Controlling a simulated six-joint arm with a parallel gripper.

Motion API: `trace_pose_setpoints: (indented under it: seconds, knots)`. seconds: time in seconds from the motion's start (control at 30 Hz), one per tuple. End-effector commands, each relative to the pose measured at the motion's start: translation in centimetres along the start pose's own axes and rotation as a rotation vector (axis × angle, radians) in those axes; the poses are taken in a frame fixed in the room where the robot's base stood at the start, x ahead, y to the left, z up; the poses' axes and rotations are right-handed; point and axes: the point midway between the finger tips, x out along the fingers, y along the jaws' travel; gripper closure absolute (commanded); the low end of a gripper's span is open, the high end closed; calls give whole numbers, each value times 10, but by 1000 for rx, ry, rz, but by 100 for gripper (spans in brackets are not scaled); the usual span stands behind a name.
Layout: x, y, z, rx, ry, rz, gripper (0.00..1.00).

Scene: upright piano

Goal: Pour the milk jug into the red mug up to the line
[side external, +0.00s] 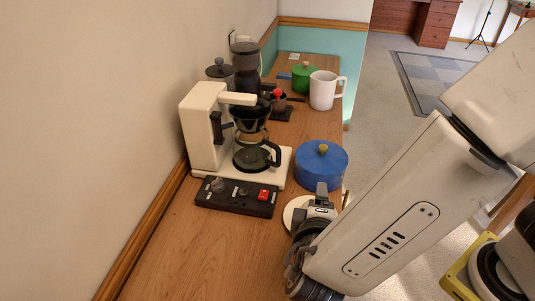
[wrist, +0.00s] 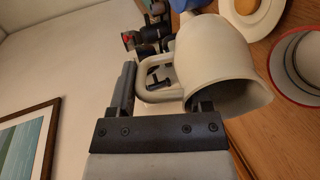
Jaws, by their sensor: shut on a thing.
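In the wrist view a cream milk jug (wrist: 212,52) with a loop handle hangs beyond my gripper (wrist: 165,92), which is shut on the jug at its handle side. Its dark, flared mouth faces the lower right; the jug looks tilted, and its contents are hidden. In the side view my gripper (side external: 320,202) is low over the counter, near a cream round thing (side external: 296,210). A pale round thing with a red rim (wrist: 276,72) is cut off at the wrist view's right edge; I cannot tell whether it is the red mug. No fill line is visible.
A coffee maker (side external: 199,125) and a black control box (side external: 235,197) with a red switch stand along the wall. A blue lidded pot (side external: 320,170) stands behind my gripper. A white mug (side external: 323,91) and a green pot (side external: 303,79) are farther back. The near counter (side external: 200,250) is clear.

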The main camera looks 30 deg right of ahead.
Motion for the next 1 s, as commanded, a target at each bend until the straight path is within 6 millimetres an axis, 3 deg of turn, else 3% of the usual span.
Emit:
trace_pose_setpoints:
  seconds: [0.43,0.73,1.0]
  knots:
    - [0,0,0,1,0,-3,100]
    - [20,-7,0,6,-3,-249,100]
    - [20,-9,0,1,-1,-264,100]
